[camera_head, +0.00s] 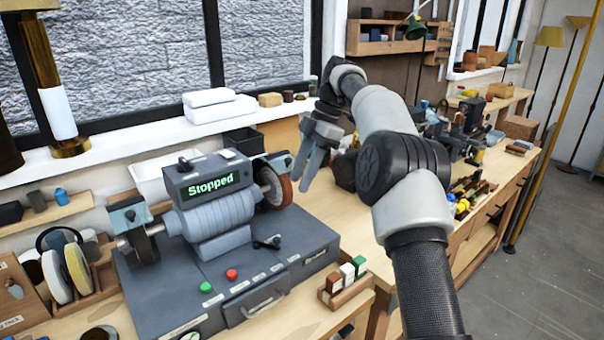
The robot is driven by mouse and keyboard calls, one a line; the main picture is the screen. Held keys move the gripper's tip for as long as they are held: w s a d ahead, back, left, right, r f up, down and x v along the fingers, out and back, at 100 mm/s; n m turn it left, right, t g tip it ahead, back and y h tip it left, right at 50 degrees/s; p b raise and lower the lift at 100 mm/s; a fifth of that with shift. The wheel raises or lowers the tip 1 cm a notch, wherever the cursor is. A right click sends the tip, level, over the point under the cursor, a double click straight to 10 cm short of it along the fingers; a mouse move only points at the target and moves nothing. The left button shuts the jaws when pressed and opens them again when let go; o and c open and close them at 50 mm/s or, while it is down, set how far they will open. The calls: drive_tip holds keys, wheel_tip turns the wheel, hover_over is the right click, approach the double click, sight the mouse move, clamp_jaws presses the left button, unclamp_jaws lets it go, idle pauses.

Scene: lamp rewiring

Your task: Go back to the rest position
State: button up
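My gripper (311,166) hangs at the end of my raised, bent arm, right of the bench grinder and above the workbench. Its grey fingers point down and look apart, with nothing seen between them. The grey bench grinder (217,205) sits on a dark base, with a display that reads "Stopped". Its brown wheel (274,187) is close to the left of my gripper. The fingertips appear clear of the wheel, though the depth between them is hard to judge.
A green button (206,287) and a red button (231,274) are on the grinder base. A small wooden holder with coloured blocks (344,284) stands at the bench front. Tools crowd the bench (378,268) behind my arm. Open floor (540,270) lies at right.

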drive_tip(key=s+d+r+m+t+h+p, duration=0.1)
drive_tip(key=s+r+m+t+h, duration=0.1)
drive_tip(key=s+r+m, duration=0.5)
drive_tip(key=s+d+r+m+t+h, duration=0.1)
drive_tip(key=s+r+m, duration=0.3)
drive_tip(key=s, duration=0.5)
drive_tip(key=s+d+f+m+t, duration=0.2)
drive_tip(key=s+m, duration=0.3)
drive_tip(key=s, duration=0.5)
drive_tip(key=s+d+f+m+t+h+p, duration=0.1)
drive_tip(key=s+f+m, duration=0.4)
drive_tip(key=s, duration=0.6)
drive_tip(key=d+t, duration=0.1)
drive_tip(key=d, duration=0.1)
drive_tip(key=shift+d+f+m, duration=0.15)
drive_tip(key=shift+d+m, duration=0.15)
drive_tip(key=shift+d, duration=0.1)
